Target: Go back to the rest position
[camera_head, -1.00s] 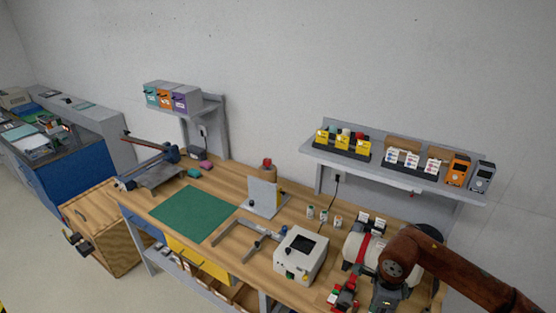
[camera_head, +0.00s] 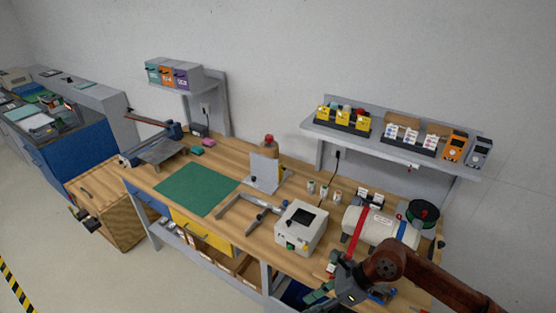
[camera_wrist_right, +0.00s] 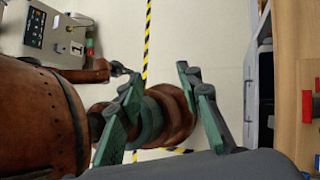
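My right gripper (camera_head: 335,290) is in the lower right of the head view, at the front edge of the workbench, with the rust-brown arm reaching in from the right. In the right wrist view the right gripper (camera_wrist_right: 160,78) is open, its two green-padded fingers spread apart and nothing held between them. Rust-brown and green rounded parts of my body show behind the fingers.
The wooden workbench (camera_head: 225,160) holds a green mat (camera_head: 197,188), a white device (camera_head: 300,228) and a white drum with a red strap (camera_head: 380,228). A wall shelf (camera_head: 385,140) carries bins and meters. In the wrist view, floor with yellow-black tape (camera_wrist_right: 148,40) lies beyond the fingers.

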